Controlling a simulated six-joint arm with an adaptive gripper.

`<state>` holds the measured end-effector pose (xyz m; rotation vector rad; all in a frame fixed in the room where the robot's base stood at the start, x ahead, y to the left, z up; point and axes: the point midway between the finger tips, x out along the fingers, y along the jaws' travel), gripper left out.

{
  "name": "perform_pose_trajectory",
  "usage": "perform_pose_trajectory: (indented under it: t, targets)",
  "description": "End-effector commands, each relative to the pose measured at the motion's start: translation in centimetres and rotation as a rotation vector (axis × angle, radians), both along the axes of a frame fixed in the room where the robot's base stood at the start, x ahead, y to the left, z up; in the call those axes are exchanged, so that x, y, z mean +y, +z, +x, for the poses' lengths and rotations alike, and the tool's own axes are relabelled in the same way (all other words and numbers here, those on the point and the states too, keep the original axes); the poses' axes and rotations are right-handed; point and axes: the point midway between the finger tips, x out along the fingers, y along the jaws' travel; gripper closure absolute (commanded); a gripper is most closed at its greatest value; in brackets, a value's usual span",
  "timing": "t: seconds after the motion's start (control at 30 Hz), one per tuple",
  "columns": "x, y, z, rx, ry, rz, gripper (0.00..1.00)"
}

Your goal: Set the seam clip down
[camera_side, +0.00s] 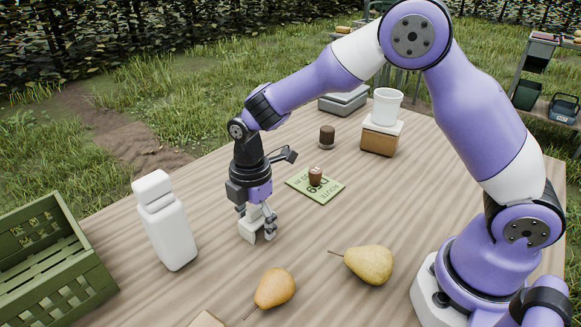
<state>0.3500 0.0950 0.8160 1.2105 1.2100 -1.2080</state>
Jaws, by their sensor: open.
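A small white clip-like piece (248,226), which I take to be the seam clip, stands on the wooden table (215,280). It has a notch at its lower edge, and its foot appears to touch the wood. My gripper (257,215) points straight down over it, open, with its dark fingers around the upper part of the piece. Whether either finger still touches it cannot be told. The fingers hide part of its top.
A white bottle (168,225) and green crate (45,260) stand left. Two pears (275,288) (368,264) lie in front. Behind are a green card (328,190) with a brown weight (315,176), a dark knob (327,135), and a white cup (386,108) on a box (380,140).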

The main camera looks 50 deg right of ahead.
Motion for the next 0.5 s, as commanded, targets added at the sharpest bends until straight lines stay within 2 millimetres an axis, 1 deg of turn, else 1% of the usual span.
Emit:
perform_pose_trajectory:
  t: [0.07, 0.17, 0.27, 0.5]
  targets:
    - [0.0, 0.1, 0.0, -0.001, 0.0, 0.0, 0.24]
    - [0.0, 0.9, 0.1, -0.002, 0.0, 0.001, 0.24]
    - [0.0, 2.6, 0.1, -0.006, 0.0, 0.001, 0.24]
    - [0.0, 8.2, 0.1, -0.007, 0.0, 0.002, 0.24]
